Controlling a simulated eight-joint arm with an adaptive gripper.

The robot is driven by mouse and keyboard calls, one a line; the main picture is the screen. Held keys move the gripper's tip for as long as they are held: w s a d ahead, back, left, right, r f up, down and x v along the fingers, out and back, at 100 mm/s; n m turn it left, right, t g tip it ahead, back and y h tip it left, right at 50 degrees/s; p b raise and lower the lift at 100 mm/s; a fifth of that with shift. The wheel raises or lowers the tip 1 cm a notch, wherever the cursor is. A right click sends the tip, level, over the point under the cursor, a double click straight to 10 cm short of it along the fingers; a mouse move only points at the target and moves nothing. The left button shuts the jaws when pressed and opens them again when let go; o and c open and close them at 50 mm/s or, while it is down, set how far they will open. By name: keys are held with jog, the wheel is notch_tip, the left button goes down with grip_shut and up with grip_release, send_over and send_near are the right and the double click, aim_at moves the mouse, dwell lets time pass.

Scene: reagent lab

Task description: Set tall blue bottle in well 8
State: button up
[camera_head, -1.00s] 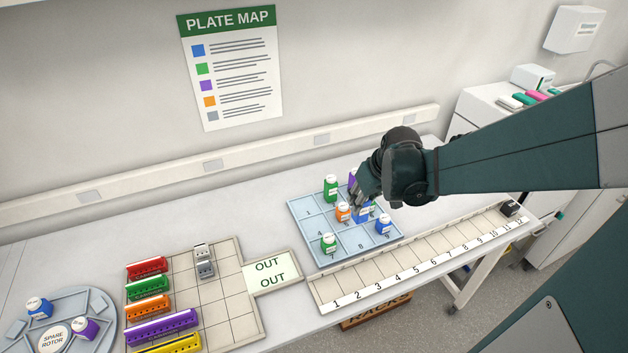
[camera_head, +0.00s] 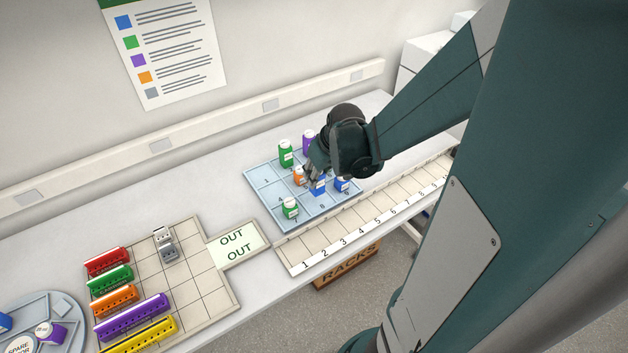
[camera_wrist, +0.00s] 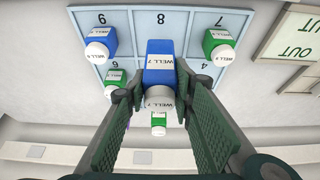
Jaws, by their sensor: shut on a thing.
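My gripper (camera_head: 312,172) is shut on the tall blue bottle (camera_head: 319,188). In the wrist view the fingers (camera_wrist: 160,100) sit either side of its white cap, and the blue body (camera_wrist: 160,62) points away, its label reading WELL 7. The bottle is over the middle column of the pale blue numbered tray (camera_head: 262,181), beside well 8, whose number (camera_wrist: 160,18) shows clear past the bottle's base. I cannot tell whether the base touches the tray.
A blue bottle (camera_wrist: 97,44) stands in well 9 and a green bottle (camera_wrist: 218,46) in well 7, flanking well 8. An orange bottle (camera_head: 299,175) is close behind the held bottle. Green (camera_head: 286,153) and purple (camera_head: 308,142) bottles stand at the tray's back.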

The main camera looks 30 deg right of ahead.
jog(key=shift+f, duration=2.05)
jog(key=shift+f+b, duration=0.15)
jog(key=shift+b, duration=0.3)
jog(key=o, duration=0.9)
jog(key=shift+r, duration=0.3)
jog(key=p+v, duration=0.2)
jog(key=v, duration=0.9)
jog(key=shift+s+r, duration=0.25)
jog(key=shift+r, duration=0.05)
jog(key=shift+a, duration=0.1)
